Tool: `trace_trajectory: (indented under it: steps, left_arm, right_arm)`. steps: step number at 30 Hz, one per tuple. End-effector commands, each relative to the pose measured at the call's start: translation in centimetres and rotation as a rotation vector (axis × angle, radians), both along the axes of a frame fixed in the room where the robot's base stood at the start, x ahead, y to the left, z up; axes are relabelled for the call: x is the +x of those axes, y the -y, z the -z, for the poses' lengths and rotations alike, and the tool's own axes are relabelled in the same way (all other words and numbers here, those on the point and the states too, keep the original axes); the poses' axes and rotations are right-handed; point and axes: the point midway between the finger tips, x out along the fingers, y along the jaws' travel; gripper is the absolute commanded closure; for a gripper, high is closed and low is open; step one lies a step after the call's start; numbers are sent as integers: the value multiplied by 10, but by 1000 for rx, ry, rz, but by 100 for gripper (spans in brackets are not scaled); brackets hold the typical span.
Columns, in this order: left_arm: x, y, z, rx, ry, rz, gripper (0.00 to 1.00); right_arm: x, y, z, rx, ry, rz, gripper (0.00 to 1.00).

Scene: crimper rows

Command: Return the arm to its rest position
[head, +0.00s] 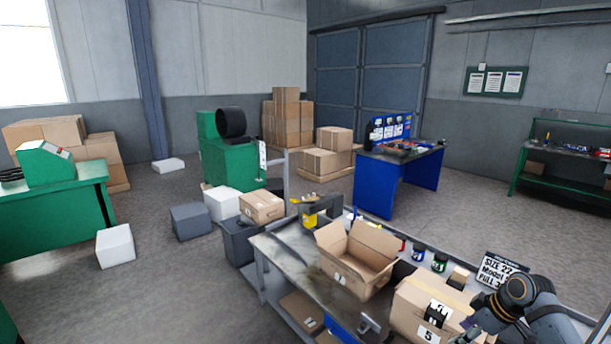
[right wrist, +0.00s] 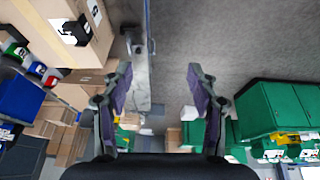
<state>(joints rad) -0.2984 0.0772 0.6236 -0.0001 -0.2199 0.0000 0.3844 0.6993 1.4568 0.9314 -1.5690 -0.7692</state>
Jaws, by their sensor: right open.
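My right arm (head: 525,295) comes in at the lower right corner of the head view, beside a closed box (head: 408,308) on the workbench (head: 290,250). Its gripper is mostly cut off at the bottom edge there. In the right wrist view my right gripper (right wrist: 158,85) is open, with its two purple-padded fingers wide apart and nothing between them. Grey floor shows beyond the fingers. My left gripper is not in view.
An open carton (head: 355,262) stands on the bench left of the closed box. Small jars (head: 440,262) and a sign (head: 500,270) stand behind. In the right wrist view, cartons (right wrist: 75,30) lie left and green furniture (right wrist: 275,108) right.

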Motion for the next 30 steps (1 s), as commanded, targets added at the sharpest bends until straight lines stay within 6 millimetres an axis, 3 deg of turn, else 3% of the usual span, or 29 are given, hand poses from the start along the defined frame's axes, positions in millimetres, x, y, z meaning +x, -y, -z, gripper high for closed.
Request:
trace_trajectory:
  steps: [10,17,20,23,27,30]
  left_arm:
    - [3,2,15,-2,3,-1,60]
    - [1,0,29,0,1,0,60]
    - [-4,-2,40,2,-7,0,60]
    - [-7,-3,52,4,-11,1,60]
    - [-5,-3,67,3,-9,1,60]
    - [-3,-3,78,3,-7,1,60]
  right_arm:
    - [-6,8,95,7,-37,178,41]
    - [-34,13,201,-12,-80,354,41]
    - [-62,14,268,-37,-109,447,41]
    - [-109,9,347,-73,-140,545,41]
    - [-194,-9,447,-128,-179,647,41]
    - [-265,-31,507,-157,-205,689,41]
